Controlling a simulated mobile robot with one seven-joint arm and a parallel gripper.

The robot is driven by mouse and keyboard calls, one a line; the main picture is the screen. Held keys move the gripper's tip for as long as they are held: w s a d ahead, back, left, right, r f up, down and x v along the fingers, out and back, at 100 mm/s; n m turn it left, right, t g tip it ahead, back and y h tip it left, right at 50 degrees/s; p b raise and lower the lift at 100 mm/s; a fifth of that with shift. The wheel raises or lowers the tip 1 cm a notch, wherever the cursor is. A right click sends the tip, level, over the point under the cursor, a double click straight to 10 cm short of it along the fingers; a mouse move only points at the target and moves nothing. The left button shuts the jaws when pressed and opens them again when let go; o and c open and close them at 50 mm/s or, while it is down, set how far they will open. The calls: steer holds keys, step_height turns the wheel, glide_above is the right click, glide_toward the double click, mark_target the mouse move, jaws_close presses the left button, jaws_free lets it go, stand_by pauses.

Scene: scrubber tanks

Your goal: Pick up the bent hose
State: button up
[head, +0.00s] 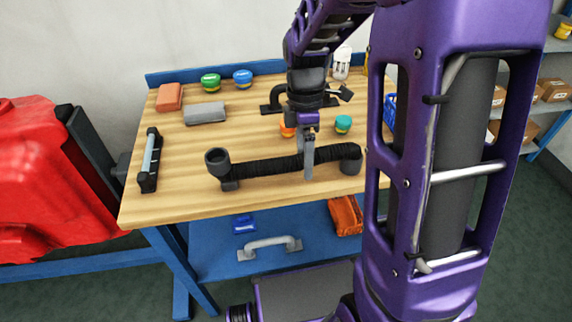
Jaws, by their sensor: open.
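The bent hose (268,166) is black and ribbed, with a smooth cuff at each end. It lies across the front half of the wooden workbench (190,205) in the head view. My gripper (308,165) points down over the right part of the hose. Its visible finger overlaps the hose in the picture, and I cannot tell whether it touches. The jaws are open. The other finger is hard to make out, and part of the hose is hidden behind the gripper.
A black-framed squeegee-like tool (150,160) lies at the left. A grey block (205,113), a red-brown block (170,97) and green (210,82) and blue (243,78) lidded jars stand behind. A teal-topped jar (343,124) is near my gripper. A red machine body (45,180) stands left.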

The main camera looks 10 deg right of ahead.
steer(key=shift+s+f, duration=0.15)
steer(key=shift+f, duration=0.35)
jaws_close()
